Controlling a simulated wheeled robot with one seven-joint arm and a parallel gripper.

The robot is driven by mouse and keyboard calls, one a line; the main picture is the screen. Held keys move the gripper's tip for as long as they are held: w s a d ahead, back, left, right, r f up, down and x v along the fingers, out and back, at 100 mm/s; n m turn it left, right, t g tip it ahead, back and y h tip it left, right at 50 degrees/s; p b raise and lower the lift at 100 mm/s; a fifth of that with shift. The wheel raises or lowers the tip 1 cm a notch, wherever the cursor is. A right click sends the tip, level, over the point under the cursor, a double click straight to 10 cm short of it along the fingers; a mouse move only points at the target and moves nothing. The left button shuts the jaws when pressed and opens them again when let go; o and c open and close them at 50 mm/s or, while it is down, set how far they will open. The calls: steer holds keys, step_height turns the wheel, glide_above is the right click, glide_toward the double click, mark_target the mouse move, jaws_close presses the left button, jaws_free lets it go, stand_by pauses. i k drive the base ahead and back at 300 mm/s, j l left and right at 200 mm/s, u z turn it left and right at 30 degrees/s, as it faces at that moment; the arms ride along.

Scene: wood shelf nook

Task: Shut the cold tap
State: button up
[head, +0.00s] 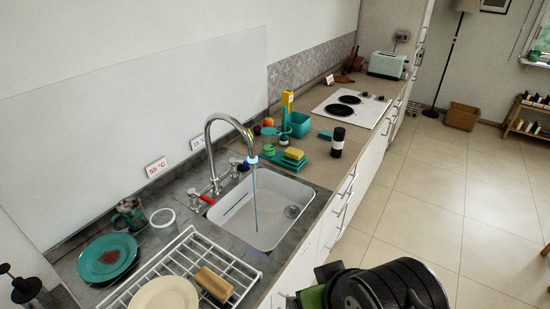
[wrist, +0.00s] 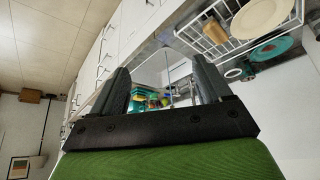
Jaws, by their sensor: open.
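A chrome faucet (head: 212,150) arches over the white sink (head: 265,215). A blue-tinted stream of water (head: 255,200) runs from its spout into the basin. A red tap handle (head: 207,199) is at the near left of the faucet base. A bluish tap handle (head: 250,160) is at the far right, partly behind the spout and near the 15 °C label (head: 198,142). My gripper (wrist: 162,82) is open, with nothing between its fingers. In the head view it is low at the front edge of the counter, apart from both taps and partly hidden by my arm.
A white dish rack (head: 185,270) with a plate and a wooden brush stands left of the sink. A yellow sponge (head: 294,153), teal containers and a dark bottle (head: 337,142) stand right of the sink.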

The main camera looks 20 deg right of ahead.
mark_target(233, 162)
steer(key=i+l+u, duration=0.2)
steer(key=l+u, duration=0.25)
steer(key=i+l+u, duration=0.15)
steer(key=l+u, duration=1.1)
steer(key=l, duration=0.15)
steer(key=k+l+u, duration=0.1)
steer(key=l+u, duration=0.35)
steer(key=k+l+u, duration=0.15)
steer(key=l+u, duration=0.25)
steer(key=k+l+u, duration=0.25)
steer(key=l+u, duration=0.2)
